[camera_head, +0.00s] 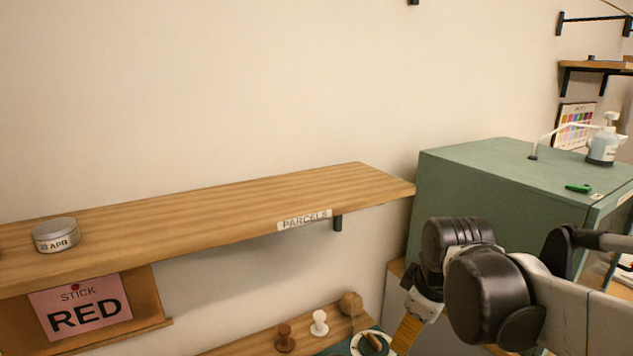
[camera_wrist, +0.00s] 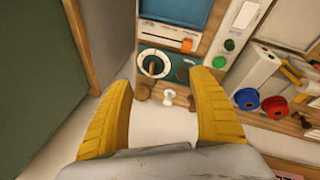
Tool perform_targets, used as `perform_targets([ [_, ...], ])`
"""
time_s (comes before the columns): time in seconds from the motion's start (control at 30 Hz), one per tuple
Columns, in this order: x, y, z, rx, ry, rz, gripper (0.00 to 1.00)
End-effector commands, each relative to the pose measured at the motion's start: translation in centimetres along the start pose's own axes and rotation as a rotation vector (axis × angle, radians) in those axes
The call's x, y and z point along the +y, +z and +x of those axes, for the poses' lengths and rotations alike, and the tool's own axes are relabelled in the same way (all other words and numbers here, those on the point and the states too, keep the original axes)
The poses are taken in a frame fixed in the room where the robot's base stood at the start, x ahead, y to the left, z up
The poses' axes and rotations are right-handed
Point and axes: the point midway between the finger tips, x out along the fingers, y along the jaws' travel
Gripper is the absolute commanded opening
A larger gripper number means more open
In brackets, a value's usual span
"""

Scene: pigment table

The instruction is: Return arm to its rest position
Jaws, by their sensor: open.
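My arm reaches in from the right in the head view, with its end pointing down beside the green cabinet. Part of my gripper (camera_head: 408,332) shows there as a yellow finger at the bottom edge. In the wrist view my gripper (camera_wrist: 163,110) has its two yellow fingers spread wide apart with nothing between them. Beyond the fingertips a dial (camera_wrist: 153,64) and a small white knob (camera_wrist: 168,97) show, apart from the fingers.
A wooden shelf (camera_head: 240,205) labelled PARCELS carries a round tin (camera_head: 56,235). A pink RED sign (camera_head: 82,305) hangs below. The green cabinet (camera_head: 480,180) stands close to my arm, with a pump bottle (camera_head: 603,143) on top. Red and blue spools (camera_wrist: 260,102) lie right.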

Motion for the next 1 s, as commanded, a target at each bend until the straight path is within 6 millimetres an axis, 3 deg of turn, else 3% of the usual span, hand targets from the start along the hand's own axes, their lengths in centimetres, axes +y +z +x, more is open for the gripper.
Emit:
perform_targets([
  [0.2,-4.5,4.5,-2.9,0.098,0.081,0.419,0.7],
  [0.43,-8.0,7.8,-3.2,0.202,0.118,0.763,0.7],
  [0.6,-8.8,8.6,-3.0,0.237,0.123,0.867,0.7],
  [1.0,-8.9,8.6,-3.0,0.24,0.122,0.878,0.7],
])
